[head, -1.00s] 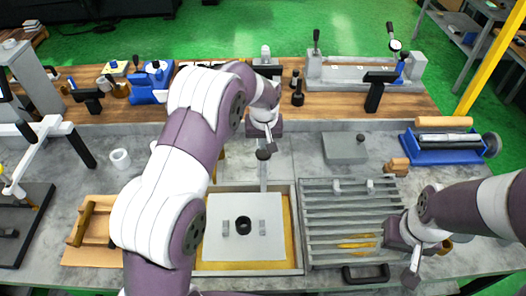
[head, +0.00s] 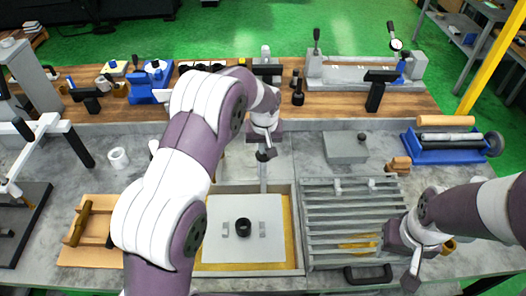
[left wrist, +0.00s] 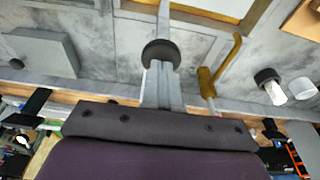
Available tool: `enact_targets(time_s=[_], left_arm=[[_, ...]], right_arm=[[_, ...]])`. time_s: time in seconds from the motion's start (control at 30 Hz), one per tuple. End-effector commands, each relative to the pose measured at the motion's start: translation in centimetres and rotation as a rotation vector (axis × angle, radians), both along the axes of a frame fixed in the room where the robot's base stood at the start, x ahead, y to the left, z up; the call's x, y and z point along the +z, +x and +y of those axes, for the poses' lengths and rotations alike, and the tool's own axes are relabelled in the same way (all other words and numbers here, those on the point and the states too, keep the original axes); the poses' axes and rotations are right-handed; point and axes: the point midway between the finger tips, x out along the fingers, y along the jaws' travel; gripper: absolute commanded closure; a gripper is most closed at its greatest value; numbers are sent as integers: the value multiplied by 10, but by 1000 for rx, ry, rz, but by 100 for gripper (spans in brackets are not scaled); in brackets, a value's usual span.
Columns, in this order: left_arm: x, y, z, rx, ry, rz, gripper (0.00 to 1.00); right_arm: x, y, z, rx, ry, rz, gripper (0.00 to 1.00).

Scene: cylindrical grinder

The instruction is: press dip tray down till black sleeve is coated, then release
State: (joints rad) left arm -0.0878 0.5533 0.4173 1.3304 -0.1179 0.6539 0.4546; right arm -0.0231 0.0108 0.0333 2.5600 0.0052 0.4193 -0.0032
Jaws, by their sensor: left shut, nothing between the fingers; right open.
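The dip tray is a pale square plate (head: 220,250) over a yellow bath in a framed box (head: 299,235). The black sleeve (head: 244,228) stands upright on the plate, between two small grey blocks, and looks black. A grey lever (head: 264,177) runs back from the tray to a black knob (head: 266,155), also in the left wrist view (left wrist: 160,52). My left gripper (head: 264,150) is shut and empty, its fingertips at the knob; contact is unclear. My right gripper (head: 410,270) is open at the right, beside the slatted rack.
The slatted grey rack (head: 350,220) adjoins the bath box on its right. A wooden tray (head: 95,230) lies on the left. A grey block (head: 345,147) and a blue roller stand (head: 448,152) are at the back right. My left arm covers part of the left bench.

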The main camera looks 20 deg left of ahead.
Motion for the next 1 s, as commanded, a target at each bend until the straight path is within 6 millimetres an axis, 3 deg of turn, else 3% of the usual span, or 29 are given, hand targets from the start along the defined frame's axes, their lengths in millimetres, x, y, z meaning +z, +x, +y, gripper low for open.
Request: enact_targets(time_s=[1.0], left_arm=[[-46, -3, 0, 0, 1, 11, 100]], right_arm=[[-30, 0, 0, 0, 0, 0, 57]])
